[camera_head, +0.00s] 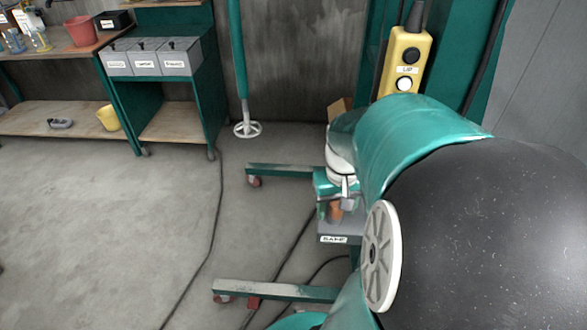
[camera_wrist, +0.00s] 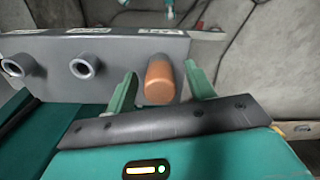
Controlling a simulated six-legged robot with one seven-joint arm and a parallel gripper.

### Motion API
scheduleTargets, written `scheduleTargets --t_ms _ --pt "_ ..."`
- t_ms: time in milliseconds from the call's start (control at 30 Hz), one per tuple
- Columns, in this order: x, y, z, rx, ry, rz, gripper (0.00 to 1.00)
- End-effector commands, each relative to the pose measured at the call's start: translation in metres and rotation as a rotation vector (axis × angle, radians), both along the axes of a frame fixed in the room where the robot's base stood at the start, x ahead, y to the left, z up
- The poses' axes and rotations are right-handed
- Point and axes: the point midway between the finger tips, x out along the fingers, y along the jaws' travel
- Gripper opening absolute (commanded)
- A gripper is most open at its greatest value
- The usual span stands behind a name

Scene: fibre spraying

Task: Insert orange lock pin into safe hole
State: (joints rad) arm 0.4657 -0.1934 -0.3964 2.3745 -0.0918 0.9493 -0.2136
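In the wrist view the orange lock pin (camera_wrist: 159,82) sticks out from the grey holder block (camera_wrist: 115,58), at its rightmost labelled position. How deep it sits is hidden. My gripper (camera_wrist: 160,84) has its two green fingers on either side of the pin, with a visible gap on each side. Two empty round sockets (camera_wrist: 84,66) (camera_wrist: 20,66) stand to the left on the block. In the head view the orange pin (camera_head: 336,211) shows just above a label reading SAFE (camera_head: 333,239), below my gripper (camera_head: 342,193).
A yellow pendant (camera_head: 404,63) with buttons hangs behind my arm. A green wheeled frame (camera_head: 275,290) spreads low on the floor, with cables beside it. A green bench with labelled grey bins (camera_head: 145,58) stands at the back left.

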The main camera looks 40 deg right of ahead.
Motion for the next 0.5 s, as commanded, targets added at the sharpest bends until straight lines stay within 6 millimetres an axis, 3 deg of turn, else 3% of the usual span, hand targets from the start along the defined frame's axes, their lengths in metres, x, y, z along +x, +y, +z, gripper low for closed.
scheduleTargets --t_ms 333,500 --pt "0.0 0.0 0.003 -0.001 -0.002 0.0 0.55" --pt "0.001 -0.001 0.024 -0.003 -0.005 0.002 0.55"
